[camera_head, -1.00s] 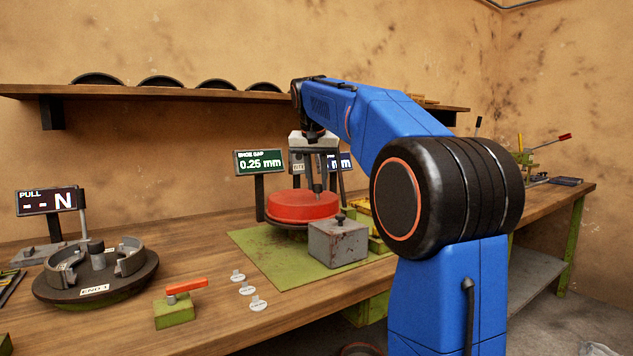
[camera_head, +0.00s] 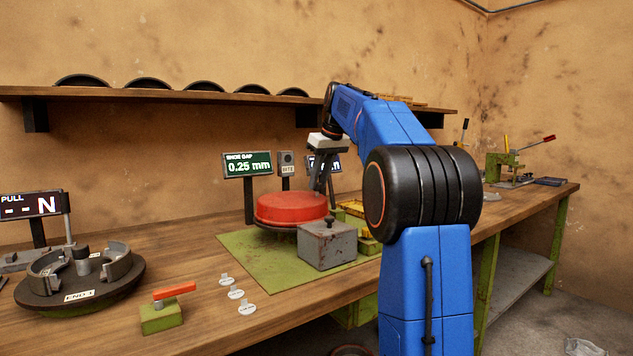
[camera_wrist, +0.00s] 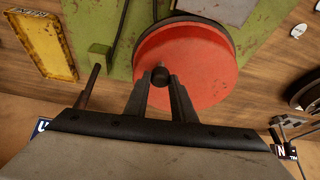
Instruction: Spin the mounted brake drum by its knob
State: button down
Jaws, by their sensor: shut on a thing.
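The red brake drum (camera_head: 291,208) sits mounted on the green mat (camera_head: 245,246) on the bench. It fills the upper middle of the wrist view (camera_wrist: 205,58). Its dark round knob (camera_wrist: 160,75) stands near the drum's edge, between my fingertips. My gripper (camera_wrist: 160,83) is shut on the knob. In the head view my gripper (camera_head: 320,186) is at the drum's right rear side, and the knob there is hidden or too small to tell.
A grey metal block (camera_head: 327,245) stands close in front of the drum. A yellow tray (camera_wrist: 42,45) lies nearby. A display reading 0.25 mm (camera_head: 247,164) stands behind. A brake shoe assembly (camera_head: 80,272) and a red-handled green block (camera_head: 163,310) are at the left.

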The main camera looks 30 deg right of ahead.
jog(key=shift+w+d+n+y, duration=0.4)
jog(key=shift+w+n, duration=0.25)
jog(key=shift+n, duration=0.3)
jog(key=shift+w+d+n+y, duration=0.35)
jog(key=shift+w+n, duration=0.25)
jog(key=shift+n, duration=0.35)
jog(key=shift+g, duration=0.3)
jog(key=c, duration=1.5)
grip_release()
